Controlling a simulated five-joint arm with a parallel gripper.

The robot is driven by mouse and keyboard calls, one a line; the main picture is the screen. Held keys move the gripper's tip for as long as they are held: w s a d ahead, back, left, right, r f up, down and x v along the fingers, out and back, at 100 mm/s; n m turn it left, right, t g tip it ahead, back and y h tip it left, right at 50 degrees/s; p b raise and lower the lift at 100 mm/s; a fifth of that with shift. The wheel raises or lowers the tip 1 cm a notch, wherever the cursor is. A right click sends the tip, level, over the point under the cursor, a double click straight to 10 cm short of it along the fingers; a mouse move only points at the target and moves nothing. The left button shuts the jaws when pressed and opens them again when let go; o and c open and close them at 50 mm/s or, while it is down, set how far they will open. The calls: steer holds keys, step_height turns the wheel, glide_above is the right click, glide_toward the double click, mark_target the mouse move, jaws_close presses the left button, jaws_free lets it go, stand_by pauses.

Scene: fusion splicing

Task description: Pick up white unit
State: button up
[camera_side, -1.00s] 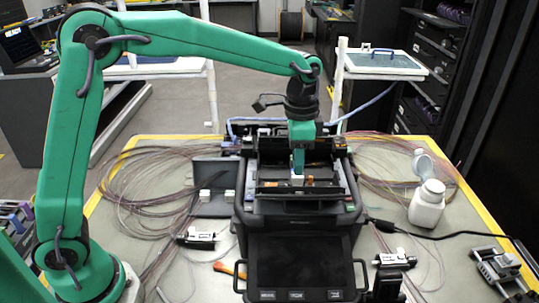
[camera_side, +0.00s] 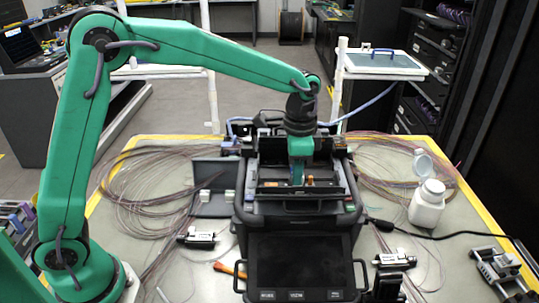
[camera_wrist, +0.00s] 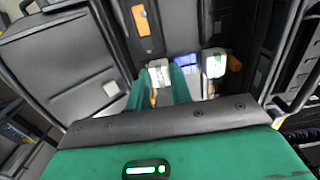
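My gripper (camera_wrist: 161,78) points down into the black splicer (camera_side: 300,215) in the middle of the table. Its two green fingers stand apart. In the wrist view a small white unit (camera_wrist: 160,70) lies at the gap between the fingertips; I cannot tell whether either finger touches it. A second white unit (camera_wrist: 215,62) sits to the right, outside the fingers. In the side view the lower gripper (camera_side: 298,178) hides most of the spot beneath it.
Two small white blocks (camera_side: 229,195) sit on a dark plate left of the splicer. A white bottle (camera_side: 427,205) stands at the right. Thin fibre coils (camera_side: 150,185) lie on both sides. The splicer's raised walls stand close around my gripper.

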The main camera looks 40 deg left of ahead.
steer(key=shift+r, duration=0.15)
jaws_close()
steer(key=shift+r, duration=0.55)
steer(key=r, duration=0.3)
steer(key=shift+s+d+r, duration=0.1)
steer(key=shift+s+d, duration=0.15)
steer(key=shift+d, duration=0.05)
steer(key=s+d+r, duration=0.4)
steer(key=s+d, duration=0.1)
steer(key=s+d+r, duration=0.2)
steer(key=s, duration=0.1)
steer(key=shift+d+r, duration=0.2)
